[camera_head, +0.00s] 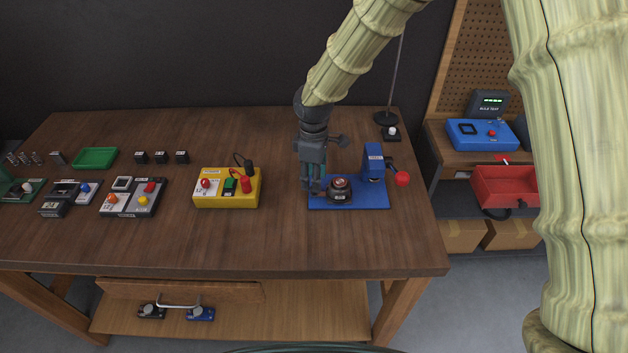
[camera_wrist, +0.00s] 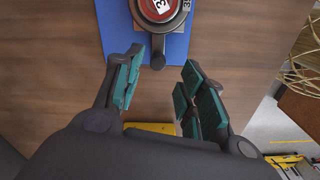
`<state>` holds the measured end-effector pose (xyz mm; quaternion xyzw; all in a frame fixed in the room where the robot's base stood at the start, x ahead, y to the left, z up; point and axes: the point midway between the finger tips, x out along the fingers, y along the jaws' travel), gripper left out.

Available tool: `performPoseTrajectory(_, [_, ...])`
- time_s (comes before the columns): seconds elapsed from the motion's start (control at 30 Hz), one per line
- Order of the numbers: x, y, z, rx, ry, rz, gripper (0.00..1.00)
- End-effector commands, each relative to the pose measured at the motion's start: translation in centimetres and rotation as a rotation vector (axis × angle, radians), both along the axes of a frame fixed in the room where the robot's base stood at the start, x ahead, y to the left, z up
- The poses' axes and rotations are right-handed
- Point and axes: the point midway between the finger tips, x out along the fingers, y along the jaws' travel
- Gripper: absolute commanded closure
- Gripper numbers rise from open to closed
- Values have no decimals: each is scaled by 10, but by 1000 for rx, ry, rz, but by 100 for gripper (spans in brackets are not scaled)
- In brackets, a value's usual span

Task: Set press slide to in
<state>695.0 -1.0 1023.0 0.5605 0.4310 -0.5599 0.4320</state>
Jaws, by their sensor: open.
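The press has a flat blue base (camera_head: 365,199) at the right end of the wooden bench, with a blue upright (camera_head: 374,160) and a red ball knob (camera_head: 402,179). A dark round slide (camera_head: 340,196) holding a red-topped round part sits at the base's front left. In the wrist view, the slide's short dark handle (camera_wrist: 158,59) points toward my gripper. My gripper (camera_head: 313,186) is over the base's left edge, beside the slide. In the wrist view, its teal fingers (camera_wrist: 163,70) are open and empty, one on either side of the handle's line.
A yellow box (camera_head: 228,200) with switches stands left of the press. Several small devices and a green tray (camera_head: 95,158) lie farther left. A lamp base (camera_head: 387,118) stands behind the press. A side bench at right holds a blue box (camera_head: 480,134).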

Motion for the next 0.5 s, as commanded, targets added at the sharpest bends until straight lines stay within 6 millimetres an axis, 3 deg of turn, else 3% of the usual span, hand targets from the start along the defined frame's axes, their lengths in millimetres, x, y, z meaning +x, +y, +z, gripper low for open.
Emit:
performPoseTrajectory(0.13, [1, -1, -18, 0, 2, -2, 60])
performPoseTrajectory(0.5, [1, -2, -36, 1, 2, -2, 60])
